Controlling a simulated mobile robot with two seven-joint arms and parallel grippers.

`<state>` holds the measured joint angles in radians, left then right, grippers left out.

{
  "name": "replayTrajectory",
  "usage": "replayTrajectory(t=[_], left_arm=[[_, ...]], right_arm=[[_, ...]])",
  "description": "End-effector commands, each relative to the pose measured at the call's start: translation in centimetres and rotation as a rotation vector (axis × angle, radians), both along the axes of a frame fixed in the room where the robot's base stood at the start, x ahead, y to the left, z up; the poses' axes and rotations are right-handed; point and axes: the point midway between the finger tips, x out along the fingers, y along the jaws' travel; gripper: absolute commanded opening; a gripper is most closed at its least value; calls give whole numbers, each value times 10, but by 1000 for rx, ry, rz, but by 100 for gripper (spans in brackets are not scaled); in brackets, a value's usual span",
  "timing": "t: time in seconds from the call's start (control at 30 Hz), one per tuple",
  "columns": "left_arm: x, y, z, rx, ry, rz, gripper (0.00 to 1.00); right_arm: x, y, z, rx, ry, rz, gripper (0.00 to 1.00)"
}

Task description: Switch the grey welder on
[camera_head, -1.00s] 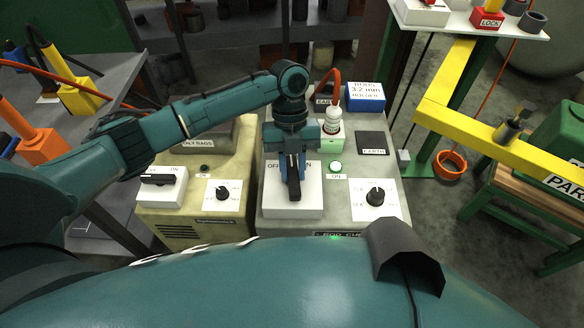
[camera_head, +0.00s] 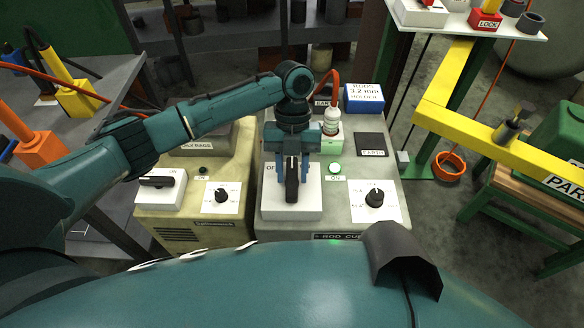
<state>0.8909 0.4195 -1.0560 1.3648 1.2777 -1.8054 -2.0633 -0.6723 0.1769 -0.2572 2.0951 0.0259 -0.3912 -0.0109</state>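The grey welder (camera_head: 272,222) stands in the middle, with a white switch plate (camera_head: 308,208) on its top. The black switch handle (camera_head: 292,186) points toward me, its length running up and down in the picture. The gripper hides the ON side of the plate's lettering. My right gripper is not in view.
A yellowish welder (camera_head: 180,235) stands close on the left, its switch handle (camera_head: 157,181) lying sideways. A dial (camera_head: 375,198), a white bottle (camera_head: 331,122) and a blue box (camera_head: 364,98) are on the grey welder. A yellow beam (camera_head: 470,128) is at the right.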

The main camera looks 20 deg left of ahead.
Motion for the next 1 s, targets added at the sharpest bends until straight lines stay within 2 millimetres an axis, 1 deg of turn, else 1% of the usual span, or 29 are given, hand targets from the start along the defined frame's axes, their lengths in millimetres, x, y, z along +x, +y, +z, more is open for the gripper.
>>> replayTrajectory(t=[0.03, 0.1, 0.13, 0.37, 0.47, 0.57, 0.8, 0.97, 1.0], left_arm=[[0, 0, 0, 0, 0, 1, 39], [0, 0, 0, 0, 0, 1, 45], [0, 0, 0, 0, 0, 1, 45], [1, 0, 1, 0, 0, 3, 45], [4, 1, 7, 1, -2, 3, 45], [10, 2, 21, -1, -4, 4, 45], [29, 7, 71, -1, -4, 2, 45], [40, 10, 99, -1, -3, 2, 45], [43, 11, 107, 2, -3, 2, 45]], right_arm=[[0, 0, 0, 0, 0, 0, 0], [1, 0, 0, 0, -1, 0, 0], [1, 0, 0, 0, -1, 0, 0], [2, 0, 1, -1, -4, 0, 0], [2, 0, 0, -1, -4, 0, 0], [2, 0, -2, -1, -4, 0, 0], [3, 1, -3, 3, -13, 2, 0], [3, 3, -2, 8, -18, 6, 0], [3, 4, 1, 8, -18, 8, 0]])
